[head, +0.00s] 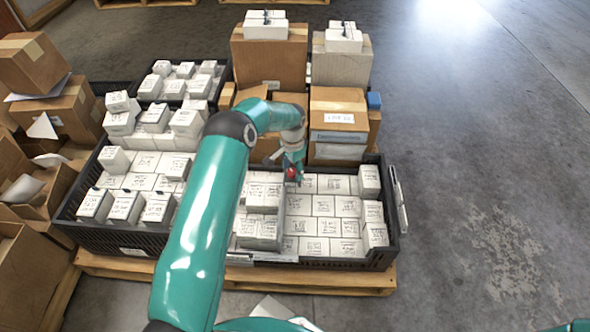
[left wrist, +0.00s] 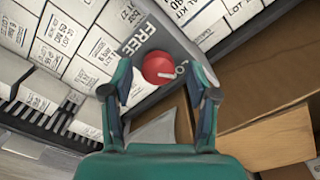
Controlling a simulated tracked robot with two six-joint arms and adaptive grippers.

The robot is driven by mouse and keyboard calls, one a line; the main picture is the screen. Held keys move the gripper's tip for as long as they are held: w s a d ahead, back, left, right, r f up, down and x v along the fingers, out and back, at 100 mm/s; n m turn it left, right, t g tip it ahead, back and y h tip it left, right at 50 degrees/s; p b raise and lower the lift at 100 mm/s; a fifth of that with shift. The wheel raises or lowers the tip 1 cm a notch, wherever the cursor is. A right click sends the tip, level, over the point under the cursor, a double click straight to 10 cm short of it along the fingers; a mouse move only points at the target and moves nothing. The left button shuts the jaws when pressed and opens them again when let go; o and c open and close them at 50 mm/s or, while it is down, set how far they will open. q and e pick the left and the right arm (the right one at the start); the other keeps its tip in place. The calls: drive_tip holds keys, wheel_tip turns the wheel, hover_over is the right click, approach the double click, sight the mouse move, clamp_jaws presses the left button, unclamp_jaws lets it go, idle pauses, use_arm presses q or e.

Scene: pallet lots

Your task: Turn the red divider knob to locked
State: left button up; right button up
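The red divider knob (left wrist: 158,68) is round with a short white pointer, on a dark grey divider (left wrist: 172,38). The pointer is turned to the right, towards lettering that begins "LO" and is partly hidden by a finger. "FREE" is printed on the upper left side. My left gripper (left wrist: 160,88) is open, one finger on each side of the knob, with gaps visible on both sides. In the head view the knob (head: 292,173) shows small at the tip of my left gripper (head: 291,163), over the black crate (head: 385,255). My right gripper is not in view.
White labelled boxes (head: 325,207) fill the crate on both sides of the divider. Brown cartons (head: 338,105) stand close behind the gripper. The crate rests on a wooden pallet (head: 340,280). Open cartons (head: 25,260) are at the left; the floor (head: 480,190) at right is clear.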

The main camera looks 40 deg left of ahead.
sight(293, 171)
use_arm(q)
drive_tip(key=shift+r, duration=0.2)
wheel_tip(293, 171, up, 12)
drive_tip(key=shift+f, duration=0.25)
idle(0.4)
drive_tip(key=shift+d, duration=0.1)
